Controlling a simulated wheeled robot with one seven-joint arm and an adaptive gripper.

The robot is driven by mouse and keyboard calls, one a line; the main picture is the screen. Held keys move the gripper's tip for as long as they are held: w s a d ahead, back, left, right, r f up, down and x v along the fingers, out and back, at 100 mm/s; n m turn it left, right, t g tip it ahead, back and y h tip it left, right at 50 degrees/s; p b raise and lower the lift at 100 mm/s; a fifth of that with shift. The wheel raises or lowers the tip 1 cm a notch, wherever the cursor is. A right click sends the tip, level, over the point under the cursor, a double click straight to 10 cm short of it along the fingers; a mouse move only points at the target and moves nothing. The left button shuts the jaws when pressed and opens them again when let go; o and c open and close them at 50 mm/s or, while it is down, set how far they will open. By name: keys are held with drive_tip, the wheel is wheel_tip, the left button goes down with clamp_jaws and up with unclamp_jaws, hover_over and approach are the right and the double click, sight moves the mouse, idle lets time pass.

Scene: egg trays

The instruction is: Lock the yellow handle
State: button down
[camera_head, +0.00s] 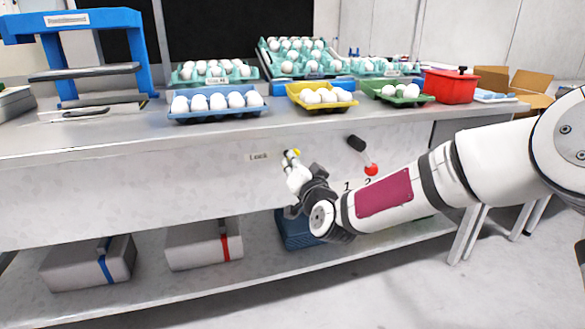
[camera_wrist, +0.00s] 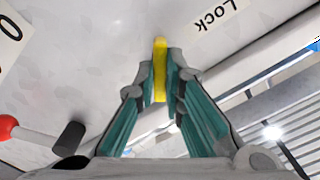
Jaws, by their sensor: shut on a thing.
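The yellow handle (camera_wrist: 160,55) is a narrow bar that stands between my gripper's two fingers in the wrist view. My gripper (camera_wrist: 160,85) is shut on it, with a finger on each side. In the head view my gripper (camera_head: 291,160) is at the front panel of the table, and only a small yellow bit of the handle (camera_head: 297,152) shows beside the fingertips. The word "Lock" (camera_head: 258,156) is on the panel just left of the gripper. It also shows in the wrist view (camera_wrist: 215,20) at the upper right.
A lever with a red ball (camera_head: 371,170) and a black grip (camera_head: 356,143) is on the panel right of my gripper. Egg trays stand on the tabletop above, including a yellow tray (camera_head: 343,104) and a blue tray (camera_head: 183,117). Grey boxes (camera_head: 203,252) lie on the lower shelf.

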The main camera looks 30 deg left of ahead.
drive_tip(key=shift+m+b, duration=0.35)
drive_tip(key=shift+m, duration=0.75)
drive_tip(key=shift+m+b, duration=1.2)
drive_tip(key=shift+m, duration=1.2)
